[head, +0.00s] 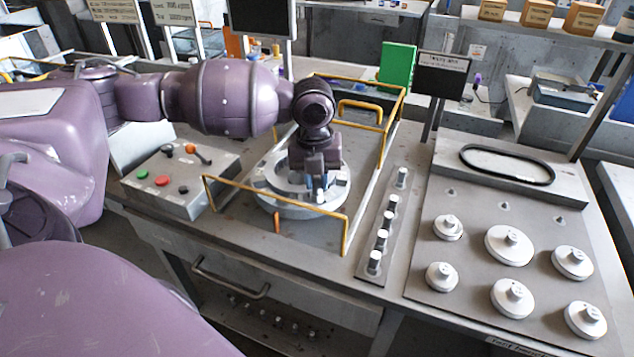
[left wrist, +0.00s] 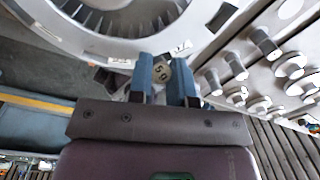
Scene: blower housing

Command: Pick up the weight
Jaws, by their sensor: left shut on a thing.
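My left gripper (head: 318,192) is over the near right part of the round grey blower housing (head: 280,205), pointing down. In the left wrist view its two blue fingers (left wrist: 167,82) are shut on a small weight (left wrist: 158,72) marked with what looks like "50". The weight sits between the fingertips, close to the outer rim of the ring-shaped housing (left wrist: 110,42). I cannot tell whether it touches the housing. Several small silver cylinders (head: 382,241) stand in a row on a strip right of the housing. My right gripper is not in view.
A yellow rail frame (head: 346,236) surrounds the housing. A control box (head: 180,180) with buttons stands left. At right, a panel (head: 450,285) carries several knobbed discs (head: 509,245) and a black belt loop (head: 506,164). A small sign (head: 443,62) and a green block (head: 397,66) stand behind.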

